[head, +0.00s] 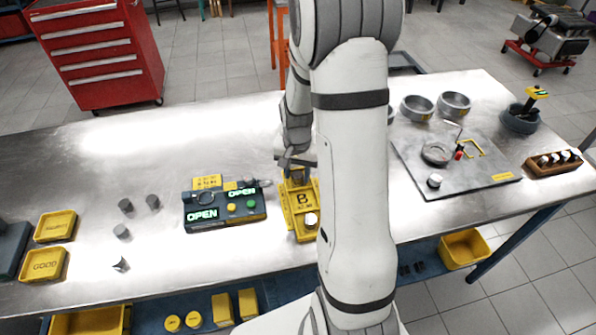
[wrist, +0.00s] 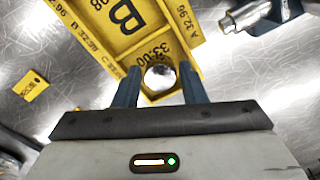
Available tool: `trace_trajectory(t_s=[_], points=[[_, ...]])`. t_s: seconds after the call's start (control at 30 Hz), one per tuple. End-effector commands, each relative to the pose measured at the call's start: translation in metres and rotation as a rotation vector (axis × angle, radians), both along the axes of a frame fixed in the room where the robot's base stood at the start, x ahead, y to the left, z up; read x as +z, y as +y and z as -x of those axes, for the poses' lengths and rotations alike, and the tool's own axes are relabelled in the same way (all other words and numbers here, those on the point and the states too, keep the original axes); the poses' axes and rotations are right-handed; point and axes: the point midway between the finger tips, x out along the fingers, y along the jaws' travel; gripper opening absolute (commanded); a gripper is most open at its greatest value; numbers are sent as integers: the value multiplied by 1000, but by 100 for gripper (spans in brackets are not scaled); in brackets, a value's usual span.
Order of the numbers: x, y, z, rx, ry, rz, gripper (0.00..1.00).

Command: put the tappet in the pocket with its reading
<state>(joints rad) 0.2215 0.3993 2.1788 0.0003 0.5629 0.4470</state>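A bright silver round tappet (head: 311,220) sits at the near end of the yellow block (head: 303,236), just below its big letter B. In the wrist view the tappet (wrist: 160,76) shows between my two dark fingers, beside the printed 33.00. My gripper (head: 296,164) is above the block. In the wrist view the gripper (wrist: 160,86) has its fingers apart, with a small gap at each side of the tappet. Other printed readings, 32.96 and 32.98, show on the yellow edges. How deep the tappet sits is unclear.
A dark gauge box (head: 224,208) left of the block shows OPEN on both displays. Several grey cylinders (head: 126,205) stand farther left, near a yellow GOOD tray (head: 45,265). A grey plate (head: 455,165) lies right of my arm.

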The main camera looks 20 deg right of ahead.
Motion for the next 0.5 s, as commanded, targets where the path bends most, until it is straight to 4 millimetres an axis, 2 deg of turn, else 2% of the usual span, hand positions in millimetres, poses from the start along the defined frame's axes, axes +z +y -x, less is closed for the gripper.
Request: trace_trajectory(t_s=[0.27, 0.37, 0.5], points=[[8, 0, -1, -1, -2, 0, 38], [22, -1, -1, -1, -4, 1, 38], [53, -1, -1, -1, -7, 2, 38]])
